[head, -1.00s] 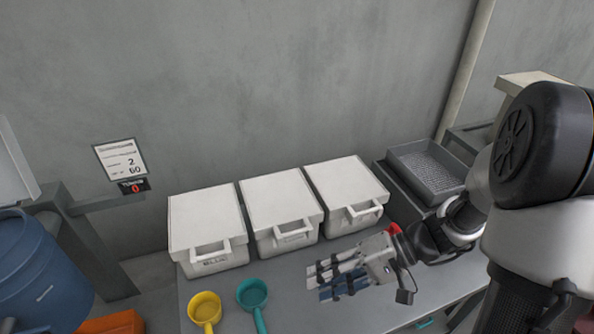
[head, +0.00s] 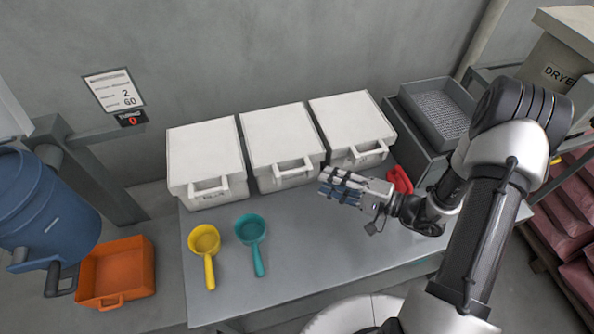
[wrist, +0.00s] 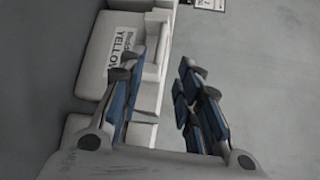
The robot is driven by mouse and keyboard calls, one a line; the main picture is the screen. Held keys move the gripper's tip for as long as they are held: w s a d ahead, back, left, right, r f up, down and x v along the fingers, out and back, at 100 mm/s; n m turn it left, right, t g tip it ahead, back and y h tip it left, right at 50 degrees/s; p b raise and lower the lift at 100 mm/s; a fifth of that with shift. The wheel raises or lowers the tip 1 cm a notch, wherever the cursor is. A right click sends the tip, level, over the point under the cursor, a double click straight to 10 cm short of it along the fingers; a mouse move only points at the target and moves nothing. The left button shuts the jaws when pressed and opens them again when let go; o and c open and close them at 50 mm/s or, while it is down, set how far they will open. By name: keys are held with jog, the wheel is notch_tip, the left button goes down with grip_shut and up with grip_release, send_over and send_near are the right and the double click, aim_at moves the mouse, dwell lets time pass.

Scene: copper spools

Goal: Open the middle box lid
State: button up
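Three white boxes with closed lids stand in a row against the wall. The middle box (head: 284,150) has a front handle (head: 293,168) on its lid. My gripper (head: 328,182) is in front of the gap between the middle and right boxes, pointing left, apart from the handle. In the wrist view my gripper (wrist: 158,75) has its two fingers spread with nothing between them. That view also shows a white box front with a label reading YELLOW (wrist: 122,57); which box it is I cannot tell for certain.
The left box (head: 207,160) and right box (head: 352,128) flank the middle one. A yellow scoop (head: 205,240) and a teal scoop (head: 250,229) lie on the grey table (head: 310,262). A red object (head: 400,179) and a grey tray (head: 437,112) are at the right.

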aim_at(297, 171)
jog(key=b+x, duration=0.1)
jog(key=x, duration=0.9)
jog(key=shift+w+a, duration=0.2)
jog(key=shift+a, duration=0.05)
jog(key=shift+c, duration=0.5)
grip_shut()
